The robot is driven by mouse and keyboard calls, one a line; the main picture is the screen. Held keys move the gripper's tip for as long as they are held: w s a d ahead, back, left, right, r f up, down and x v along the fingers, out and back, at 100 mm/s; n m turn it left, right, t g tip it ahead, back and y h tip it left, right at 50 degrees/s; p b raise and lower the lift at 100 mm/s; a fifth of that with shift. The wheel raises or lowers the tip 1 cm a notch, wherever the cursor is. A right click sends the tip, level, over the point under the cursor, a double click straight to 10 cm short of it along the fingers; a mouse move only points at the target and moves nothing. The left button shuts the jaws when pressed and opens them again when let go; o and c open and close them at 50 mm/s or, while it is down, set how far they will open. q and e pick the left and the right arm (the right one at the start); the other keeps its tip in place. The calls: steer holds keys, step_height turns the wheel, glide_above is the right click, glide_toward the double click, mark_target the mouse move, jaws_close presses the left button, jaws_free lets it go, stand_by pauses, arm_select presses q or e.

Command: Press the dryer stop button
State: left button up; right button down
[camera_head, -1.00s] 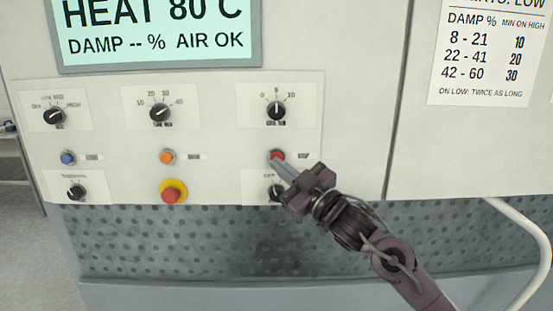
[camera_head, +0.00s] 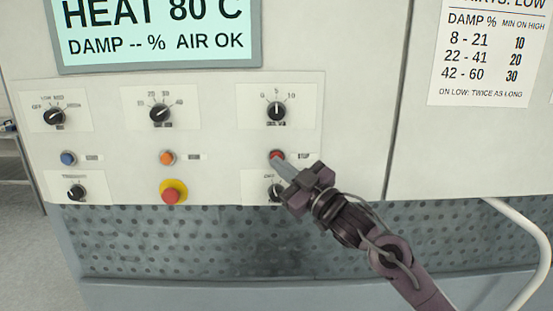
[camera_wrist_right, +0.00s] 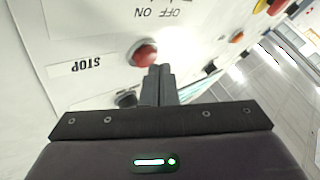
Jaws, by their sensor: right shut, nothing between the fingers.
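The red stop button (camera_head: 277,155) is on the dryer's front panel, in the right column under a knob. A small label to its right reads STOP in the right wrist view, where the button (camera_wrist_right: 144,53) shows just beyond the fingertips. My right gripper (camera_head: 280,164) is shut and empty, its fingertips at the lower edge of the button. In the right wrist view the fingertips (camera_wrist_right: 158,70) overlap the button's lower right edge; I cannot tell whether they touch it. My left gripper is not in view.
A blue button (camera_head: 68,158), an orange button (camera_head: 167,157) and a red mushroom button on a yellow ring (camera_head: 172,192) sit to the left. Knobs are above and below, one (camera_head: 275,191) partly behind my gripper. A display (camera_head: 155,66) is above. A white pipe (camera_head: 535,240) curves at right.

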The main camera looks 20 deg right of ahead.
steer(key=shift+w+d, duration=0.15)
steer(key=shift+w, duration=0.3)
stand_by(0.6)
steer(key=shift+s, duration=0.15)
stand_by(0.3)
steer(key=shift+s+a, duration=0.25)
steer(key=shift+s, duration=0.45)
steer(key=shift+s, duration=0.1)
steer(key=shift+s+a, duration=0.25)
steer(key=shift+s, duration=0.5)
steer(key=shift+s+a, duration=0.2)
steer(key=shift+s, duration=0.6)
steer(key=shift+s+a, duration=0.25)
steer(key=shift+s, duration=0.5)
steer(key=shift+f, duration=0.1)
